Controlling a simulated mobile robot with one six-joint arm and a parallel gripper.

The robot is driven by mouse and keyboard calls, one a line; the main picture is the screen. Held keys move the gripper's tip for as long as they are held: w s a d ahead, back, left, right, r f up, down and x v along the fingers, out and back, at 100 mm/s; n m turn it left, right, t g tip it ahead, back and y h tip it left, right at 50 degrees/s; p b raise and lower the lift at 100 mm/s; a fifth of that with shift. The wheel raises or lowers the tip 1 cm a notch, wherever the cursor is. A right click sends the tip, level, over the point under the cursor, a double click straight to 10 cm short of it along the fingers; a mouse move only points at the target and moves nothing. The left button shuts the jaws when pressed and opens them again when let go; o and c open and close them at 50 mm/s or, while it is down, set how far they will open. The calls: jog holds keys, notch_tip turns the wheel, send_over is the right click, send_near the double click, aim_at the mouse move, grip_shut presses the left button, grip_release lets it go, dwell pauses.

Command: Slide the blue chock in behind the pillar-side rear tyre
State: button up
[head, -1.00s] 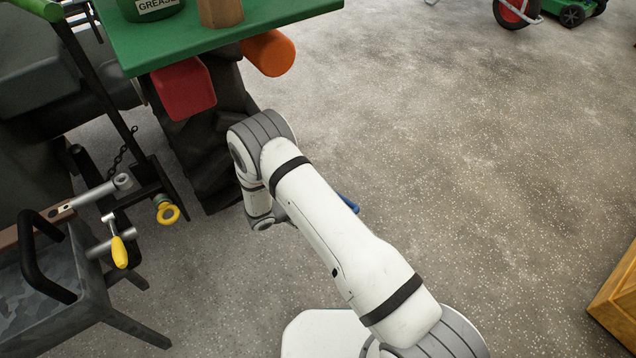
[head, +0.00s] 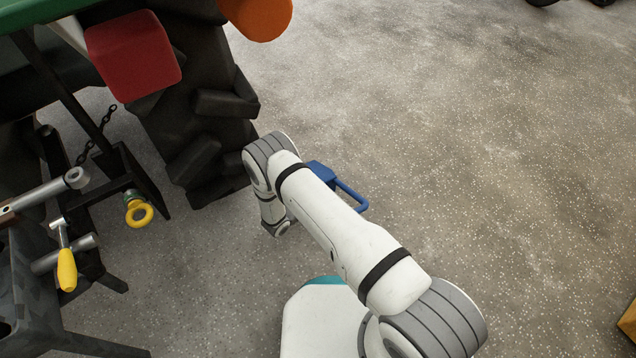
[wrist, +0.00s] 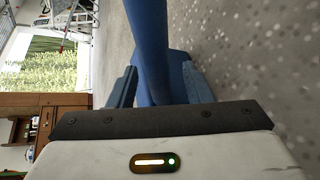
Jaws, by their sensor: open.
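The blue chock (head: 320,173) lies on the floor in the head view, just right of the tyre and partly behind my arm. Its bar handle (head: 352,197) points down and to the right. The rear tyre (head: 190,120), black with thick lugs, stands to the left, with a floor gap between it and the chock. In the wrist view my gripper (wrist: 160,84) is open, with one finger on each side of the chock's blue handle (wrist: 150,45). I cannot tell whether a finger touches it. In the head view my arm hides the gripper.
A red block (head: 134,55) and an orange cylinder (head: 257,14) overhang near the tyre's top. The tractor's hitch parts with a yellow ring (head: 139,211) and a grey stand (head: 30,300) are at left. Open floor (head: 480,130) lies right.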

jog(key=shift+x, duration=0.85)
jog(key=shift+w+d, duration=0.1)
jog(key=shift+d, duration=0.05)
grip_shut()
dwell(0.5)
